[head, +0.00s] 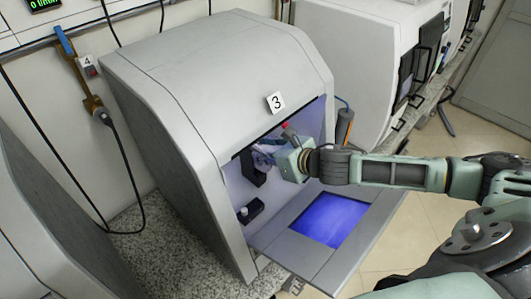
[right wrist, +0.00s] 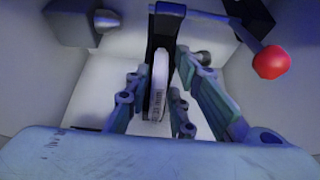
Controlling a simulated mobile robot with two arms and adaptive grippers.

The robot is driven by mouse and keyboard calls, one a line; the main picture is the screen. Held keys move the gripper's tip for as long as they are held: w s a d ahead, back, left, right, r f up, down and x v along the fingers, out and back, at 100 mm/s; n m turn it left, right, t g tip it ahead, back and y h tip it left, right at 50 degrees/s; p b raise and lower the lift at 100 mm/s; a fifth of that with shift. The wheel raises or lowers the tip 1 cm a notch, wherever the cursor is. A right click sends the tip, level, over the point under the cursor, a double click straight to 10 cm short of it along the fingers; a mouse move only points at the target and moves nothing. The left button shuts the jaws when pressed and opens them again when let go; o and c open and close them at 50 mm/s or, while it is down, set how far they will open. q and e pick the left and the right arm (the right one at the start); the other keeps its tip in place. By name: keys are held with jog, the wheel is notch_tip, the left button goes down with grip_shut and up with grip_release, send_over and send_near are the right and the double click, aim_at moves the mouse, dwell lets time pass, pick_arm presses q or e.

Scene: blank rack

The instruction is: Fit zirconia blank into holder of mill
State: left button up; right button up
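The mill (head: 205,75) is the grey cabinet marked 3, with its front door (head: 290,250) folded down. My right gripper (head: 267,157) reaches through the opening into the lit chamber. In the right wrist view, the white zirconia blank (right wrist: 158,85) stands edge-on, its upper end at the dark holder (right wrist: 164,22). Whether it is fully seated cannot be told. My right gripper's fingers (right wrist: 160,92) stand on both sides of the blank, with visible gaps, so the gripper looks open. The dark holder (head: 253,170) also shows in the head view. My left gripper is out of view.
A red-knobbed lever (right wrist: 270,62) sits at the chamber's upper right in the right wrist view. A dark fitting (head: 250,210) stands lower in the chamber. Another mill (head: 355,50) stands to the right. A blue-handled tool (head: 75,60) hangs on the wall.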

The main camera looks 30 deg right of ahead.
jog(key=shift+o, duration=0.8)
jog(key=shift+a, duration=0.1)
jog(key=shift+f, duration=0.1)
jog(key=v, duration=1.2)
jog(key=shift+w, duration=0.1)
